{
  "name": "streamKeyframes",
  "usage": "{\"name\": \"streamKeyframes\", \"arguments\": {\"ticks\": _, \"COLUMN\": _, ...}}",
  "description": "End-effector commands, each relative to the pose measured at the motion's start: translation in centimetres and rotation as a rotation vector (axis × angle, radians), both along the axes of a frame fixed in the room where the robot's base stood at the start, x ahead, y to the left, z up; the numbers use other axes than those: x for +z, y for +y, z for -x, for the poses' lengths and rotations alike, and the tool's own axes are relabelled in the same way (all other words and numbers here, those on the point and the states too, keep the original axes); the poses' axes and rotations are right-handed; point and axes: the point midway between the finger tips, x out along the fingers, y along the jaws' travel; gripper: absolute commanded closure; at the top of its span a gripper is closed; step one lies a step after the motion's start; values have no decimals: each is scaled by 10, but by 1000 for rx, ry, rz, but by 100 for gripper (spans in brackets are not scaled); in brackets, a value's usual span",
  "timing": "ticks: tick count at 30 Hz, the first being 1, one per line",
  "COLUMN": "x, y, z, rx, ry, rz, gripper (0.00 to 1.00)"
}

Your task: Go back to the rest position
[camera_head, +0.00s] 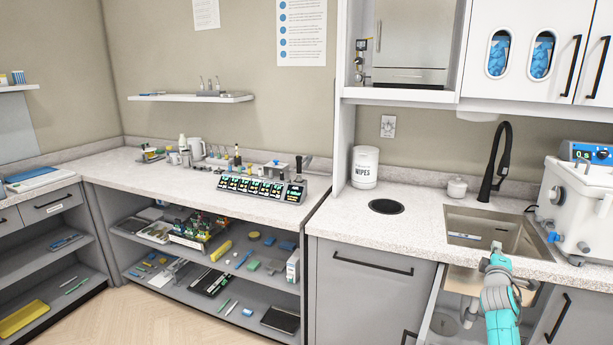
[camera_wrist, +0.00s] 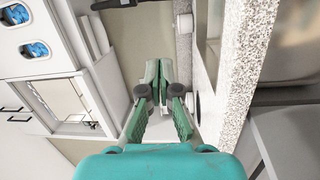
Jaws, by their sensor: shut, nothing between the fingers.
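My gripper (camera_head: 495,250) is at the right of the head view, in front of the sink at the counter's front edge. In the wrist view my gripper (camera_wrist: 160,72) shows two green fingers that come together at their tips, shut with nothing between them.
The sink (camera_head: 470,226) with a black faucet (camera_head: 495,160) lies just behind my gripper. A white autoclave-like machine (camera_head: 572,215) stands to its right. A wipes tub (camera_head: 365,168) is on the counter. Open shelves (camera_head: 190,290) hold many small items. The floor at lower left is clear.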

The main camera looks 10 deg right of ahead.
Motion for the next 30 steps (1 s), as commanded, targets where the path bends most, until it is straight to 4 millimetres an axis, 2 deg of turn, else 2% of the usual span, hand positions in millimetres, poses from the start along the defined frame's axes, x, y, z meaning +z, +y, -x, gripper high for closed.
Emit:
{"name": "streamKeyframes", "arguments": {"ticks": 8, "x": -72, "y": 62, "z": 21, "rx": 71, "ry": -29, "rz": -100, "gripper": 100}}
{"name": "streamKeyframes", "arguments": {"ticks": 14, "x": -141, "y": 133, "z": 58, "rx": 144, "ry": -65, "rz": -221, "gripper": 100}}
{"name": "streamKeyframes", "arguments": {"ticks": 21, "x": -207, "y": 216, "z": 119, "rx": 226, "ry": -103, "rz": -373, "gripper": 100}}
{"name": "streamKeyframes", "arguments": {"ticks": 26, "x": -239, "y": 268, "z": 166, "rx": 273, "ry": -125, "rz": -475, "gripper": 100}}
{"name": "streamKeyframes", "arguments": {"ticks": 30, "x": -259, "y": 310, "z": 212, "rx": 309, "ry": -141, "rz": -567, "gripper": 100}}
